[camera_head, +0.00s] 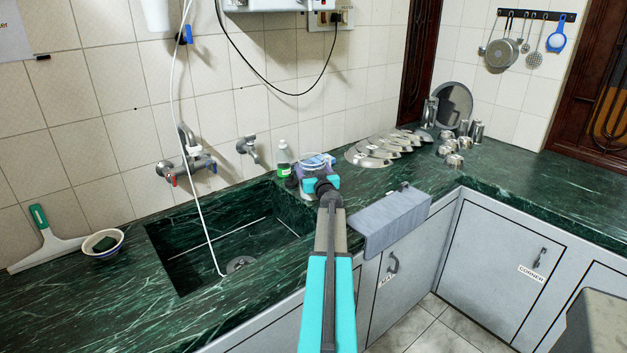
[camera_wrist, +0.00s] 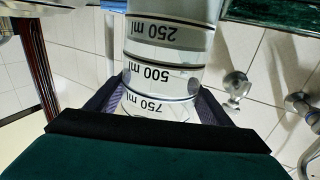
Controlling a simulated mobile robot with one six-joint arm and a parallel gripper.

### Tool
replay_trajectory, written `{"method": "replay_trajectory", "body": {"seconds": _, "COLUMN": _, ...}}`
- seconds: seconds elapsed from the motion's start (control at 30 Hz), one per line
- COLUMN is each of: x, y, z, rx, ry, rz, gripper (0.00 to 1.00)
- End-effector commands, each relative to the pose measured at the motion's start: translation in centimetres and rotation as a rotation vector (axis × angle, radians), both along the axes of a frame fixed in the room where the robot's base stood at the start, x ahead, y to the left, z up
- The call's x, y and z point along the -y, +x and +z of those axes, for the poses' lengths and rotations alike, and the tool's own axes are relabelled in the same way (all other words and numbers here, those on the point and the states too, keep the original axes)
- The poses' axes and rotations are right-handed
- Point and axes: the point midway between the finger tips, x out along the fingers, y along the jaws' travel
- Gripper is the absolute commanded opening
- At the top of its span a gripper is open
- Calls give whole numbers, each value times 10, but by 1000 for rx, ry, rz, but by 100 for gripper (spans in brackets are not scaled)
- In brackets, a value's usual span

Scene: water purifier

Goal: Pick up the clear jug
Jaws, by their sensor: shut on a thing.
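The clear jug (camera_wrist: 165,55) fills the middle of the wrist view, with black 250, 500 and 750 ml marks that read upside down. My gripper (camera_wrist: 155,105) has a dark finger on each side of the jug and is shut on its body. In the head view the jug (camera_head: 318,160) shows only as a pale rim just beyond my gripper (camera_head: 315,178), at the back right of the sink. My wrist hides most of it there. I cannot tell whether its base touches the counter.
Steel plates (camera_head: 375,152) lie to the right. The sink (camera_head: 225,235) opens at the left, with a white hose (camera_head: 190,200) hanging into it and wall taps (camera_head: 187,165) behind. A grey cloth (camera_head: 392,220) hangs over the counter edge.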

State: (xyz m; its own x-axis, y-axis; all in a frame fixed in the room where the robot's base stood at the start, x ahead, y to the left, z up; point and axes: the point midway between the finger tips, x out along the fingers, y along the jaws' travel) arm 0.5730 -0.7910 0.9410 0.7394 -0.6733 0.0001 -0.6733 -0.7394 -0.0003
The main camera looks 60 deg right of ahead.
Motion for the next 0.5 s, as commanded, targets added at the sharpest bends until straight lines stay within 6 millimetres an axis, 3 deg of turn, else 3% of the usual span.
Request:
{"method": "replay_trajectory", "body": {"seconds": 0.07, "x": 0, "y": 0, "z": 1, "rx": 1, "ry": -1, "rz": 1, "gripper": 27}}
{"method": "replay_trajectory", "body": {"seconds": 0.5, "x": 0, "y": 0, "z": 3, "rx": 0, "ry": -1, "rz": 1, "gripper": 27}}
